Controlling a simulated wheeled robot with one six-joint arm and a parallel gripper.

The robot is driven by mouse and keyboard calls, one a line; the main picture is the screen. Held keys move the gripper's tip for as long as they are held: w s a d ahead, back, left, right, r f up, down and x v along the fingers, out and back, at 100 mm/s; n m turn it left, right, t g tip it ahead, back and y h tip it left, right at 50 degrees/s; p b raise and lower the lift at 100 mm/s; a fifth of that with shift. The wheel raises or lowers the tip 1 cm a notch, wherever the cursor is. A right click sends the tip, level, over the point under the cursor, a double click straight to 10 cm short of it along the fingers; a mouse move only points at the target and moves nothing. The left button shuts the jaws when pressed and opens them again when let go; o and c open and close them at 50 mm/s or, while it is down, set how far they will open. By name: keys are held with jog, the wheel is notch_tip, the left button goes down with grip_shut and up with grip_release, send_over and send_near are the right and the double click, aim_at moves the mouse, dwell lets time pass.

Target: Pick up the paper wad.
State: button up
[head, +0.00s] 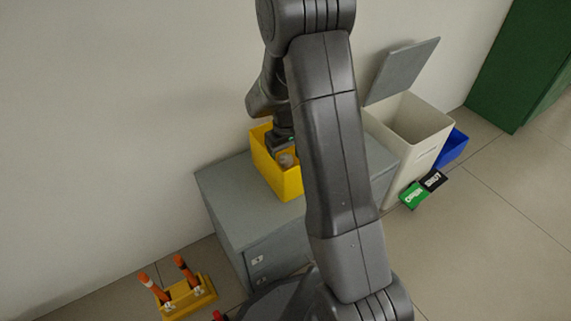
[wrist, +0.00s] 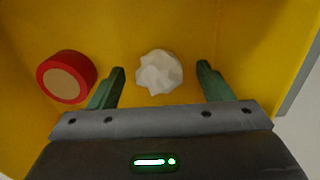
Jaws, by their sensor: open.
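The paper wad (wrist: 159,72) is a crumpled white lump inside the yellow bin (wrist: 150,20). In the wrist view my gripper (wrist: 160,80) is open, with one green finger to the left of the wad and the other to its right. There is a gap between the wad and each finger. In the head view the yellow bin (head: 290,184) stands on a grey cabinet (head: 240,215), and my gripper reaches down into it. My arm hides part of the bin there, and I cannot make out the wad clearly.
A red roll with a tan face (wrist: 66,77) lies in the bin, left of the left finger. A white bin with a raised grey lid (head: 407,125) stands right of the cabinet, with a blue bin (head: 452,148) beside it. The wall (head: 120,120) is behind.

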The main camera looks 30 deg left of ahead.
jog(key=shift+f, duration=0.4)
jog(key=shift+r, duration=0.1)
jog(key=c, duration=1)
